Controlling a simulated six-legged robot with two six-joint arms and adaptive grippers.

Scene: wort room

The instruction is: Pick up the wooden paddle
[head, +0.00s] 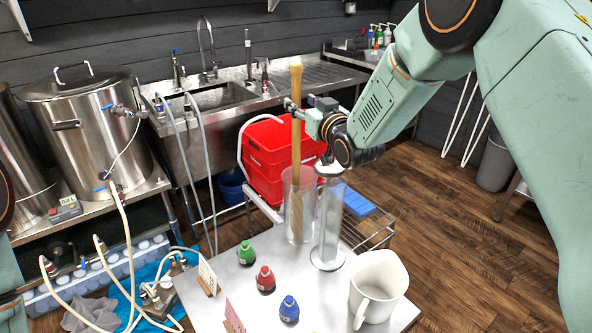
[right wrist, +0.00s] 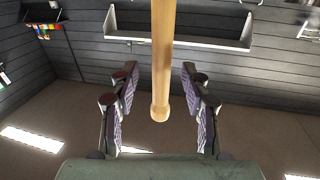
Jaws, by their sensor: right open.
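The wooden paddle (head: 296,130) stands nearly upright, its lower part inside a clear cylinder (head: 298,222) on the metal table. Its handle rises above the rim. My right gripper (head: 297,112) is at the upper handle, coming from the right. In the right wrist view the handle (right wrist: 162,60) runs between the two spread fingers of the gripper (right wrist: 160,75), with a gap on each side. The gripper is open. My left gripper is not in view.
A second clear cylinder (head: 329,225) stands just right of the paddle's one, under my right wrist. A white jug (head: 378,285) and green (head: 246,254), red (head: 265,280) and blue (head: 289,310) bottles stand on the table (head: 230,290). Red crates (head: 268,160) are behind.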

